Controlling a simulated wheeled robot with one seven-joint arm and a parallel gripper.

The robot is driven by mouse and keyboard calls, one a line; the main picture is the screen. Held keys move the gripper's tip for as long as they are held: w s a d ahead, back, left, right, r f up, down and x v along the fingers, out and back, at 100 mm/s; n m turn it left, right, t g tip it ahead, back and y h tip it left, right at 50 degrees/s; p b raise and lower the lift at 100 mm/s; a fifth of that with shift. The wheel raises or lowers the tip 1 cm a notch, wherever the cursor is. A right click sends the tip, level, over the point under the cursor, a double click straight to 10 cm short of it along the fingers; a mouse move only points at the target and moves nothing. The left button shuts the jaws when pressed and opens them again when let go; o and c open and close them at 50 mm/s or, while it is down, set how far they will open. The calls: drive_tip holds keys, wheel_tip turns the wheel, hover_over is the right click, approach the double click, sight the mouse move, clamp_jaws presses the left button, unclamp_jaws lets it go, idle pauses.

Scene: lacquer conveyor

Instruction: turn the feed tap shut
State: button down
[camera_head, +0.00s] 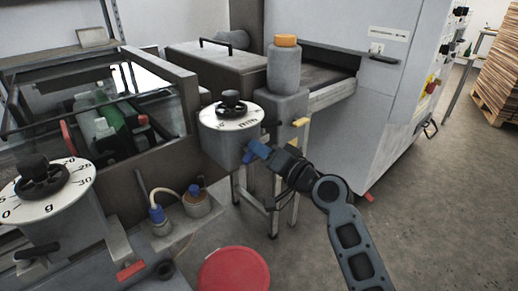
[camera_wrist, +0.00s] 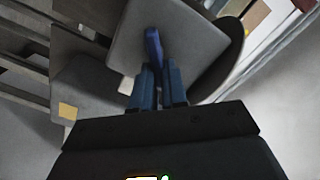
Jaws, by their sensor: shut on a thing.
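A blue lever handle (camera_head: 255,149), which I take to be the feed tap's, sticks out low on the side of the grey dial housing (camera_head: 222,145). My gripper (camera_head: 270,156) reaches it from the right and is shut on it. In the wrist view the blue handle (camera_wrist: 153,45) runs up from between the fingers of my gripper (camera_wrist: 158,85) against a grey housing face (camera_wrist: 185,40). The lower part of the handle is hidden between the fingers. The tap's body and its exact turn are hard to make out.
A white dial with a black knob (camera_head: 232,103) tops the housing. A red round lid (camera_head: 233,272) is below, and a second dial (camera_head: 45,190) is at left. Open floor (camera_head: 440,200) lies to the right.

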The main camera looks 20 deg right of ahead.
drive_tip(key=shift+w+d+f+m+p, duration=0.1)
drive_tip(key=shift+f+m+p, duration=0.2)
drive_tip(key=shift+m, duration=1.05)
drive_tip(key=shift+s+d+f+m+p, duration=0.1)
drive_tip(key=shift+m+p, duration=0.25)
drive_tip(key=shift+m, duration=1.05)
drive_tip(key=shift+w+d+f+m+p, duration=0.1)
drive_tip(key=shift+f+m+p, duration=0.2)
drive_tip(key=shift+m, duration=1.05)
drive_tip(key=c, duration=1.2)
unclamp_jaws()
drive_tip(key=shift+o, duration=0.2)
drive_tip(key=b+v, duration=0.1)
drive_tip(key=v, duration=0.7)
